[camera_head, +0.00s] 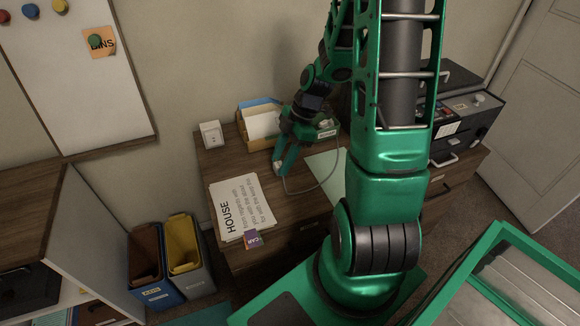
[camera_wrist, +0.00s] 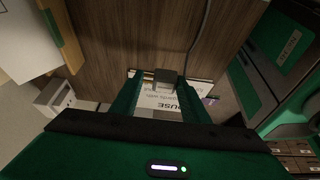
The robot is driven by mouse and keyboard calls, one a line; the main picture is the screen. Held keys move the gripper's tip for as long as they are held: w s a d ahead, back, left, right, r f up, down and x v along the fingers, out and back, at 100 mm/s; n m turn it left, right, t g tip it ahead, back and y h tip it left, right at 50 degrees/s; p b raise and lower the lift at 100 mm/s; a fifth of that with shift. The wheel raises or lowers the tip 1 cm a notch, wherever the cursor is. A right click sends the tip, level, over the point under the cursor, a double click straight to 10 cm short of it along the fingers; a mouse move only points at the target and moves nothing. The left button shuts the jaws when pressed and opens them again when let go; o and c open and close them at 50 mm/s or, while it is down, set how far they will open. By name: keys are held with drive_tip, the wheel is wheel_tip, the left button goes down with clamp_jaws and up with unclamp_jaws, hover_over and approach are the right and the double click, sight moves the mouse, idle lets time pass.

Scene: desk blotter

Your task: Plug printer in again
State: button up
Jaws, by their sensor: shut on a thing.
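My gripper (camera_head: 281,166) is over the wooden desk, its fingers pointing down and to the left. In the wrist view, my gripper (camera_wrist: 166,88) is shut on a small grey plug (camera_wrist: 167,76). The plug's grey cable (camera_wrist: 205,38) runs up out of that view. In the head view, the cable (camera_head: 318,186) loops over the desk toward the right and passes behind my arm. A white socket box (camera_head: 211,134) stands at the desk's back left corner, apart from the plug. It also shows in the wrist view (camera_wrist: 56,96). The dark printer (camera_head: 462,116) is at the right, partly hidden by my arm.
A paper stack marked HOUSE (camera_head: 239,208) lies at the desk's front left. A file tray with papers (camera_head: 260,122) stands behind my gripper. A pale green blotter (camera_head: 325,170) lies to its right. Wood between the socket box and the paper stack is clear.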

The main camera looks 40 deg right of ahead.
hover_over(288, 176)
drive_tip(key=d, duration=0.2)
drive_tip(key=f, duration=0.3)
drive_tip(key=shift+s+a, duration=0.1)
drive_tip(key=shift+a, duration=0.15)
drive_tip(key=shift+f, duration=1.8)
drive_tip(key=o, duration=1.1)
drive_tip(key=shift+f, duration=0.1)
drive_tip(key=shift+o, duration=0.2)
